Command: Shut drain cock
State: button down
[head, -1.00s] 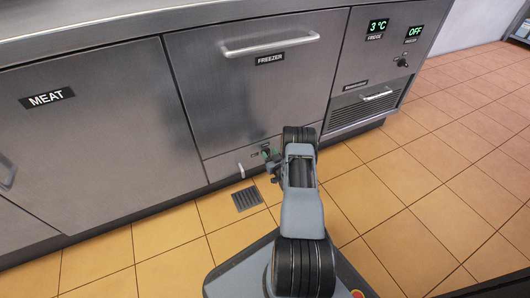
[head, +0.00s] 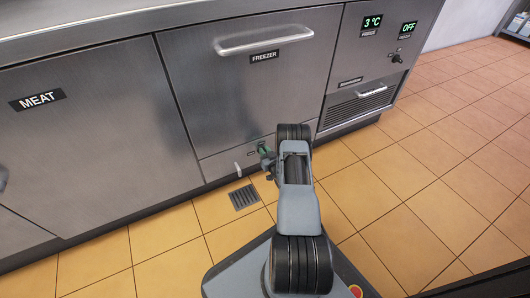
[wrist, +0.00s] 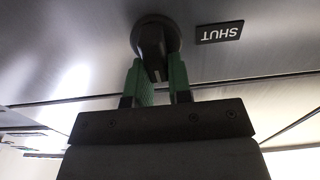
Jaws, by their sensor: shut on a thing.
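The drain cock's black round knob (wrist: 154,38) shows in the wrist view, on the steel panel. A raised grip bar with a pale mark at its end crosses the knob. My gripper (wrist: 160,78) has its green fingers shut on this bar, one on each side. A black SHUT label (wrist: 219,33) sits beside the knob, upside down in this view. In the head view my gripper (head: 265,149) is at the low panel under the freezer drawer, and my arm and fingers mostly hide the knob there. A pale spout (head: 238,169) hangs left of it.
A floor drain grate (head: 244,197) lies below the spout. The freezer drawer handle (head: 264,39) juts out above my arm. A vent grille with a handle (head: 371,91) is to the right. The tiled floor at right is clear.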

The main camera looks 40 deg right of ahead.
jog(key=n, duration=0.4)
jog(key=shift+a+f+n, duration=0.1)
jog(key=shift+a+n, duration=0.2)
jog(key=shift+a, duration=0.05)
jog(key=shift+a+f+n, duration=0.2)
jog(key=shift+f+n, duration=0.1)
jog(key=shift+n, duration=1.9)
jog(key=shift+a+f+n, duration=0.15)
jog(key=shift+f+n, duration=0.15)
jog(key=shift+n, duration=1.9)
jog(key=shift+a+f+n, duration=0.2)
jog(key=shift+f+n, duration=0.1)
jog(key=shift+n, duration=1.9)
jog(key=c, duration=1.2)
grip_release()
jog(key=shift+c, duration=0.2)
jog(key=shift+o, duration=1)
